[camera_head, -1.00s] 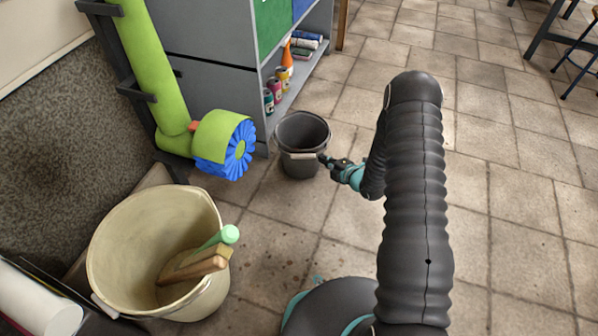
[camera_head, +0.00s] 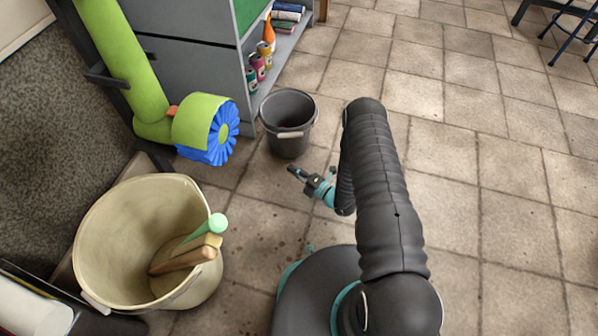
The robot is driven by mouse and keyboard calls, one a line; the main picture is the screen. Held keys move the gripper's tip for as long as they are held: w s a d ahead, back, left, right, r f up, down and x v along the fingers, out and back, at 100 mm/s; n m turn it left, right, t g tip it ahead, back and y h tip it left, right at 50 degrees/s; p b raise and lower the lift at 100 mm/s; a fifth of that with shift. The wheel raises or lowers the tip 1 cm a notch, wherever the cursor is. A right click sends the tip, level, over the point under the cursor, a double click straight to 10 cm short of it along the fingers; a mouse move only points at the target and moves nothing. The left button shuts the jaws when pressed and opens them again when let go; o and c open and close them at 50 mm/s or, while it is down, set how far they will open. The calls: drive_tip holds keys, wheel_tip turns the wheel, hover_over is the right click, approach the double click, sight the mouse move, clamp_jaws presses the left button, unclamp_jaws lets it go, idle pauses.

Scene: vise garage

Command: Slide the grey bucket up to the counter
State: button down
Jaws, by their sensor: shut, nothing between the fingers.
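The grey bucket (camera_head: 288,141) stands upright on the tiled floor, with its handle hanging over the front side. It is close beside the grey shelf unit, which is the only counter-like piece I can make out (camera_head: 190,65). My gripper (camera_head: 298,174) is shut and empty, a little in front of the bucket and apart from it. A small strip of floor shows between them.
A large cream bucket (camera_head: 95,225) holding long-handled tools stands at the left front. A green and blue hose machine (camera_head: 205,130) hangs left of the grey bucket. Bottles and cans (camera_head: 258,65) line the low shelf.

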sight(287, 154)
drive_tip(key=x, duration=0.5)
drive_tip(key=shift+a, duration=0.1)
drive_tip(key=w, duration=0.1)
drive_tip(key=w+d, duration=0.1)
drive_tip(key=w, duration=0.1)
drive_tip(key=shift+b, duration=0.4)
drive_tip(key=shift+w+d, duration=0.3)
drive_tip(key=shift+w, duration=0.25)
